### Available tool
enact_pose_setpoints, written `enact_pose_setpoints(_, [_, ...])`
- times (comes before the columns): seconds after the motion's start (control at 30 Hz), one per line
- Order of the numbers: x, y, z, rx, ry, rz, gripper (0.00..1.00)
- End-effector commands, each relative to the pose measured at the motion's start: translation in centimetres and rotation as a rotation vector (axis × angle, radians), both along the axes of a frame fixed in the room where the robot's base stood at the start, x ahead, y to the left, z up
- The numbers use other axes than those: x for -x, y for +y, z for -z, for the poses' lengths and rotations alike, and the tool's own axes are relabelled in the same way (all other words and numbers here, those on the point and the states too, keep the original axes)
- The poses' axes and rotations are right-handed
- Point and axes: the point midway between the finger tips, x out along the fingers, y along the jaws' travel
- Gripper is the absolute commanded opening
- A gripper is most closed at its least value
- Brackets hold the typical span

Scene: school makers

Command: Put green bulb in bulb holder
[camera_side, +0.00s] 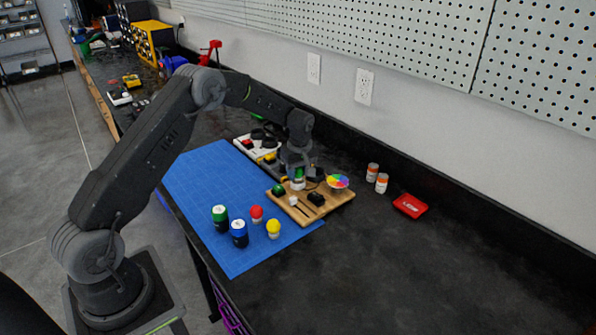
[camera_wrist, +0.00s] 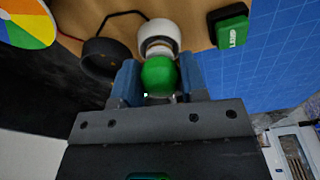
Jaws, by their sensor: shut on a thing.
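The green bulb (camera_wrist: 159,76) is between the blue fingertips of my gripper (camera_wrist: 160,84) in the wrist view. My gripper is shut on it. In the side view, my gripper (camera_side: 298,170) points down over the wooden board (camera_side: 328,206), with a bit of green between its fingers. The white bulb holder (camera_wrist: 158,36) is right beyond the bulb in the wrist view; in the side view white shows just below the green. The bulb's base and the holder line up closely, but I cannot tell whether the bulb is seated.
The board also carries a green lamp block (camera_wrist: 229,24), a black round part (camera_wrist: 105,58) and a coloured disc (camera_side: 339,181). The right counter is mostly clear.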

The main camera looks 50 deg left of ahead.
Motion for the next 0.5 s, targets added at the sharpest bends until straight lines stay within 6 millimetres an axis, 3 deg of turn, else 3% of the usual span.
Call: enact_pose_setpoints(0.5, [0.00, 0.01, 0.56, 0.000, 0.000, 0.000, 0.16])
